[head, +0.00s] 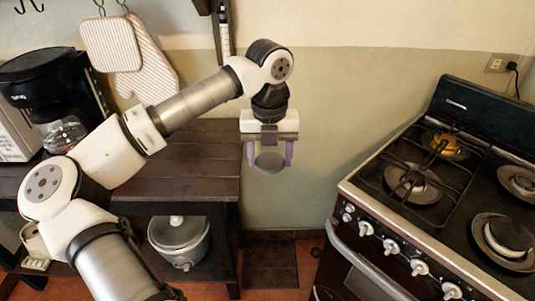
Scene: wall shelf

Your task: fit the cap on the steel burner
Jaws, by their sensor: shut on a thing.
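My gripper (269,160) hangs in the air between the wooden table and the stove, fingers pointing down. It is shut on a dark grey round cap (269,163), held between its two purple-grey fingers. The stove (437,222) stands to the right, apart from the gripper. On its top are a grey steel-looking burner (413,186) at the left under a black grate, another grey burner (517,182) at the right, a yellowish burner (446,145) at the back, and a burner with a dark cap (507,236) at front right. I cannot tell for certain which one is the steel burner.
The black grate (450,180) covers the left burners; the right burners are uncovered. Knobs (391,246) and an oven handle (367,262) line the stove's front. A dark wooden table (195,165) stands left, with a coffee maker (60,95) on it and a pot (178,236) below.

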